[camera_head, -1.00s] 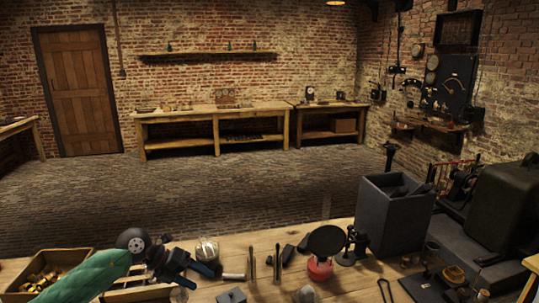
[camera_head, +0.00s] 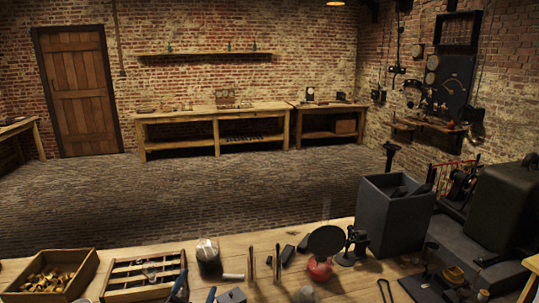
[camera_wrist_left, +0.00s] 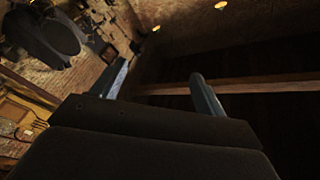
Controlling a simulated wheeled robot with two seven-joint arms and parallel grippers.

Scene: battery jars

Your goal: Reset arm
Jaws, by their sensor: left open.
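My left gripper (camera_head: 195,291) shows only by its bluish fingertips at the bottom edge of the head view, in front of the slatted wooden rack. The rest of that arm is out of frame there. In the left wrist view its two fingers (camera_wrist_left: 161,87) stand apart with nothing between them. That view faces wooden beams, brick wall and lamps, tilted. My right gripper is in neither view.
On the bench (camera_head: 232,257) stand a box of brass parts (camera_head: 48,275), a slatted rack (camera_head: 143,274), a glass jar (camera_head: 208,257), a red-based round black thing (camera_head: 322,268) and a tall grey bin (camera_head: 396,214). Small tools lie between. The floor (camera_head: 230,196) beyond is clear.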

